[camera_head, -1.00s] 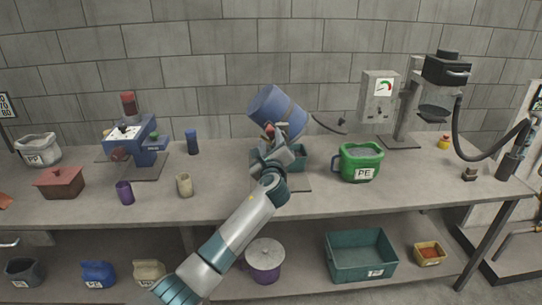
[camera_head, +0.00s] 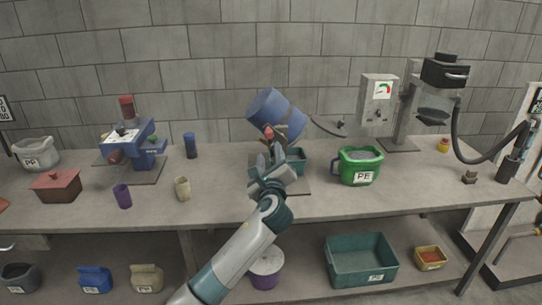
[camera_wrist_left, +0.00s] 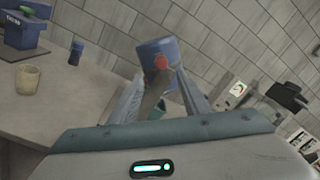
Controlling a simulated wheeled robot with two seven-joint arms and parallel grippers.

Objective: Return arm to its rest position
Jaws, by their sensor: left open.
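My left arm (camera_head: 240,255) reaches up from the bottom of the head view over the table's front edge. Its gripper (camera_head: 272,165) is in front of the blue drum (camera_head: 270,108) and partly covers the teal bin (camera_head: 296,157) beneath that drum. In the left wrist view the open fingers (camera_wrist_left: 158,103) frame the blue drum (camera_wrist_left: 160,53), which has a red knob (camera_wrist_left: 160,62). I see nothing held between the fingers. My right gripper is not in view.
A green PE bucket (camera_head: 358,168) stands right of my gripper. A beige cup (camera_head: 182,188), a purple cup (camera_head: 123,196) and a blue machine (camera_head: 135,142) stand to the left. The table front (camera_head: 230,205) is mostly clear. A teal crate (camera_head: 360,268) sits on the lower shelf.

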